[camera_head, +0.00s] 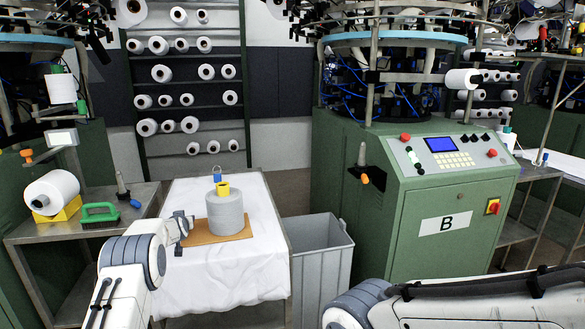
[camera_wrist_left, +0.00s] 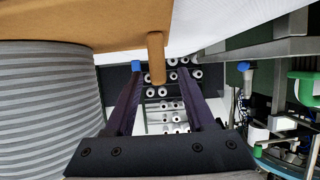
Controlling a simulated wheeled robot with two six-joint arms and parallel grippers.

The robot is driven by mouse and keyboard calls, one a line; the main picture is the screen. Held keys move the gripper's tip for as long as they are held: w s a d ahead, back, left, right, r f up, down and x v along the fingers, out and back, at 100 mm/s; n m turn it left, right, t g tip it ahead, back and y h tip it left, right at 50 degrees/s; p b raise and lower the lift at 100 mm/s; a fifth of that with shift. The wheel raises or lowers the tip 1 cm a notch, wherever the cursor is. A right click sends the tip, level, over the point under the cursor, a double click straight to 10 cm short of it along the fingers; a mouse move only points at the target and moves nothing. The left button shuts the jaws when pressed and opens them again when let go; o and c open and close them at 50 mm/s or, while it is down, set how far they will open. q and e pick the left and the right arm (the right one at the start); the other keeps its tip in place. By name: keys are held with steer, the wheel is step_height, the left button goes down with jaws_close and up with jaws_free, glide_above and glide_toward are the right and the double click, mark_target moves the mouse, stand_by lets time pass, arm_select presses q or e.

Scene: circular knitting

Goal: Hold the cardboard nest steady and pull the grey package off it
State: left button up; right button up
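The brown cardboard nest (camera_head: 207,239) lies flat on the white-covered table. The grey package (camera_head: 225,212) stands upright on it, with a yellow core (camera_head: 223,189) at its top. My left gripper (camera_head: 187,222) is just left of the package, at the nest's left side. In the left wrist view, the grey package (camera_wrist_left: 45,110) fills the left and the nest (camera_wrist_left: 90,22) runs along the top. A narrow brown tab (camera_wrist_left: 156,58) of the nest shows between the parted fingers of my left gripper (camera_wrist_left: 159,75), with gaps on both sides. My right gripper is out of view.
A grey bin (camera_head: 322,262) stands right of the white-covered table (camera_head: 225,275). A side table on the left holds a green-handled brush (camera_head: 100,212) and a white spool on a yellow block (camera_head: 58,208). My right arm crosses the lower right.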

arm_select(q)
steer(key=shift+s, duration=0.1)
steer(key=v, duration=1.1)
steer(key=s+d+r+m+g+h+p, duration=0.1)
steer(key=s+d+r+h, duration=0.2)
steer(key=d, duration=0.5)
steer(key=s+d+r+m+g+h+p, duration=0.15)
steer(key=s+d, duration=0.25)
steer(key=d, duration=0.5)
steer(key=s+d+r+m+g+h+p, duration=0.1)
steer(key=s+d+r+m+g+p, duration=0.25)
steer(key=s+d, duration=1)
steer(key=s+r+m+g+p, duration=0.1)
steer(key=s+m+g, duration=0.1)
steer(key=s, duration=1.4)
steer(key=s+r+m+g+p, duration=0.2)
steer(key=s+g, duration=0.3)
steer(key=s, duration=1.2)
steer(key=shift+m+y, duration=0.3)
steer(key=shift+y, duration=0.05)
